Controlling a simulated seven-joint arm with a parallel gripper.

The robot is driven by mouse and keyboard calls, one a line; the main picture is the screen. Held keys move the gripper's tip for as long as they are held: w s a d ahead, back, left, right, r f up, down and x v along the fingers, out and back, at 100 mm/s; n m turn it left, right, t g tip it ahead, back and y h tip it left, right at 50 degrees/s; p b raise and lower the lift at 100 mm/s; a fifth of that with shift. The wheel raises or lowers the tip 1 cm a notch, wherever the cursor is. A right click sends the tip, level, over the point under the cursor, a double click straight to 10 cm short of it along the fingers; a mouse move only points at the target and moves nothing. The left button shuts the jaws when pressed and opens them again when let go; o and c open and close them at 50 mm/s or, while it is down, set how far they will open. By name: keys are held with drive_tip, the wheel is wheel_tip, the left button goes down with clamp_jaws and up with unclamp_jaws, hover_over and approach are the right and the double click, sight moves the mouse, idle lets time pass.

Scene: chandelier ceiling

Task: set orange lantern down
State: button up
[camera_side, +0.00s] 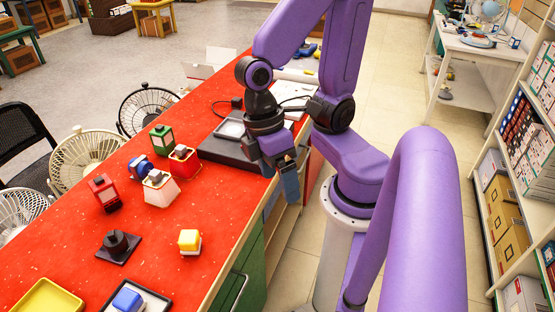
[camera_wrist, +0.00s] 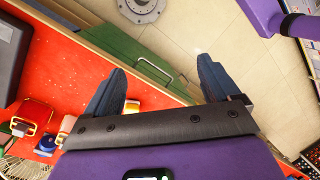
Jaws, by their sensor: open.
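A small yellow-orange lantern (camera_side: 189,241) with a pale base stands upright on the red tabletop (camera_side: 62,245), near its right edge. In the wrist view an orange and white thing (camera_wrist: 132,106), probably this lantern, shows partly behind the left finger. My gripper (camera_side: 290,185) is beyond the lantern in the side view, by the table's right edge. In the wrist view my gripper (camera_wrist: 160,78) has its fingers wide apart with nothing held between them. The lantern is apart from the fingers in the side view.
A dark stand (camera_side: 118,246), yellow tray (camera_side: 46,299) and blue block on a dark-rimmed tray (camera_side: 127,300) are nearer. A dark flat device (camera_side: 222,150) lies beside my gripper.

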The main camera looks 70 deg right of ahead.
drive_tip(key=d+n+t, duration=0.1)
drive_tip(key=w+d+r+n+t, duration=0.1)
drive_tip(key=shift+d+r+n+t, duration=0.1)
drive_tip(key=shift+d+n+t, duration=0.3)
idle(1.1)
